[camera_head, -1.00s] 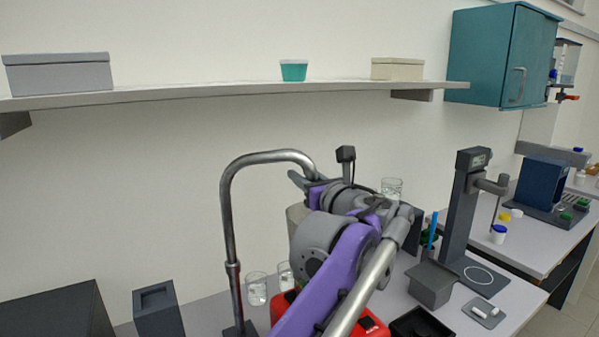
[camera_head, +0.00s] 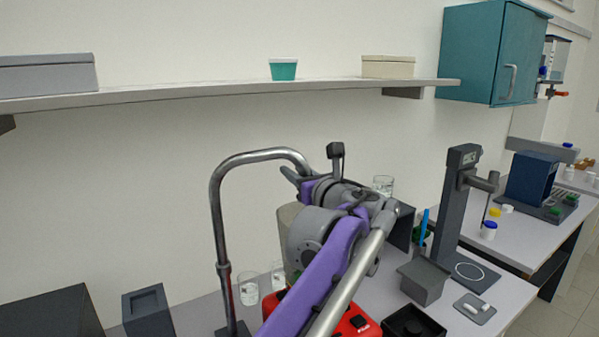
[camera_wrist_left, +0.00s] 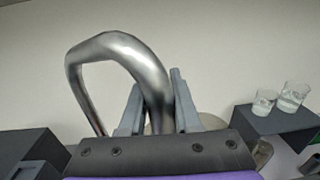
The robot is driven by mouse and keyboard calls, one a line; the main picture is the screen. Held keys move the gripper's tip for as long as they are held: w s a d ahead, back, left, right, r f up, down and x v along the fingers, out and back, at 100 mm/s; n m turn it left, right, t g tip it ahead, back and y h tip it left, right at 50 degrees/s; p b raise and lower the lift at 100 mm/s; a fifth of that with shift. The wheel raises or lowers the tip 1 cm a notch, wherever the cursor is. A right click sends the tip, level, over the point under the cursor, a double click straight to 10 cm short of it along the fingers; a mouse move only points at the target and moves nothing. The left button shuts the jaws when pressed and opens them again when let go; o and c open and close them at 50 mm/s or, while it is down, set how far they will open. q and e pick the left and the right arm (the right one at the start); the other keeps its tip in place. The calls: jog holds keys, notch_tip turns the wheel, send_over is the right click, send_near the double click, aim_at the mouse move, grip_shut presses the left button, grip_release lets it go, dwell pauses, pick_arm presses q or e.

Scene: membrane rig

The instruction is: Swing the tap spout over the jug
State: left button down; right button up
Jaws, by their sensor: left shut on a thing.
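The tap spout (camera_head: 265,156) is a bright metal tube that rises from a dark base, bends over and comes down at my left gripper (camera_head: 296,178). In the left wrist view the spout (camera_wrist_left: 120,50) passes between the two grey fingers of the gripper (camera_wrist_left: 156,95), which is shut on it near its end. A beige round vessel (camera_head: 287,222), perhaps the jug, stands below and behind my left arm and is mostly hidden. A bit of it shows behind the fingers in the left wrist view. Whether the spout end is over it I cannot tell. My right gripper is out of view.
Two glasses (camera_head: 248,288) stand beside the tap, and another glass (camera_head: 383,185) is higher up, behind my arm. A red device (camera_head: 357,322) lies under the arm. A dark stand (camera_head: 455,205) and a grey bin (camera_head: 424,281) are on the right. A shelf (camera_head: 220,91) runs above.

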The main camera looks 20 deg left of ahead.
pick_arm(q)
jog(key=shift+s+a, duration=0.1)
jog(key=shift+a, duration=0.2)
dwell(0.4)
jog(key=c, duration=0.8)
grip_release()
jog(key=shift+a, duration=0.15)
jog(key=shift+c, duration=0.2)
jog(key=shift+o, duration=1)
jog(key=shift+a+f, duration=0.1)
jog(key=shift+a, duration=0.25)
jog(key=shift+d, duration=0.35)
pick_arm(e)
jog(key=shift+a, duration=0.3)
pick_arm(q)
jog(key=b+v, duration=0.1)
jog(key=v, duration=0.9)
jog(key=shift+s+d, duration=0.2)
jog(key=shift+d, duration=0.1)
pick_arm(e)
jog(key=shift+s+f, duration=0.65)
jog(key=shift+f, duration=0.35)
